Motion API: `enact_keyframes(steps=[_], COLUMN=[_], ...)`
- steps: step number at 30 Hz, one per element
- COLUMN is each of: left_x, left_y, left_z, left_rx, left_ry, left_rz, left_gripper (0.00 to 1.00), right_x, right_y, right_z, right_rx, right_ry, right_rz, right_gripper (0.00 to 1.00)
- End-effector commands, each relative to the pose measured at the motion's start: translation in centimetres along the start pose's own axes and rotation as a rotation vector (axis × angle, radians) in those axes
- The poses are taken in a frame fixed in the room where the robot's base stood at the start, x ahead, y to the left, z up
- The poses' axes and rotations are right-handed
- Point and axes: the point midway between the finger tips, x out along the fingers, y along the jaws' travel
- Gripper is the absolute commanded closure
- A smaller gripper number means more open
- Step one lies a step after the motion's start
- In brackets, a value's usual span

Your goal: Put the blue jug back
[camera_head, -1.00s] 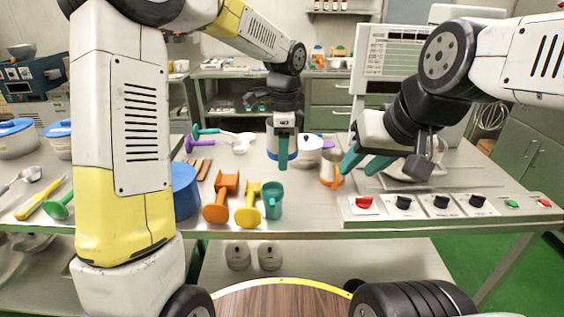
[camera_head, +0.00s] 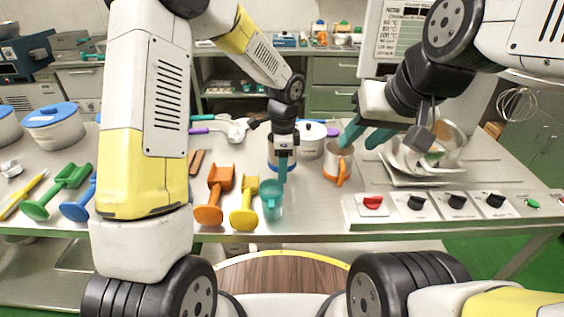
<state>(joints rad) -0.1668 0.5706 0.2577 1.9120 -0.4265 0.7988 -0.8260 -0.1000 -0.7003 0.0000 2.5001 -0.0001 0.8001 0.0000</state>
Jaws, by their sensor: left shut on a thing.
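A yellow scoop (camera_head: 244,208) and an orange scoop (camera_head: 213,200) stand close left of the jug. A white pot (camera_head: 310,140) is behind. The panel with knobs (camera_head: 415,205) and a scale with a bowl (camera_head: 410,160) lie right. Bare table shows right of the jug.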

Motion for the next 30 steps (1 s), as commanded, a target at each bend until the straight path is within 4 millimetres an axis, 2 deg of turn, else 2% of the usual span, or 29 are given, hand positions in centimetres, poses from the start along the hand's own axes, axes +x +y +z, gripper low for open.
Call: enact_keyframes(steps=[9,20,21,24,30], left_x=[3.7,4.0,4.0,4.0,4.0], left_y=[0.0,-0.1,0.0,0.0,-0.1], left_z=[-0.1,-0.1,-0.1,-0.1,-0.1], left_rx=[0.000,0.000,0.000,0.000,0.000], left_ry=[0.000,0.000,0.000,0.000,0.000], left_rz=[0.000,-0.001,-0.001,-0.001,-0.001], left_gripper=[1.00,1.00,0.43,0.27,0.27], right_x=[0.0,0.0,0.0,0.0,0.0], right_y=[0.0,0.0,0.0,0.0,0.0], right_z=[0.0,0.0,0.0,0.0,0.0], right_rx=[0.000,0.000,0.000,0.000,0.000], right_ry=[0.000,0.000,0.000,0.000,0.000], right_rz=[0.000,0.000,0.000,0.000,0.000], right_gripper=[0.64,0.64,0.64,0.64,0.64])
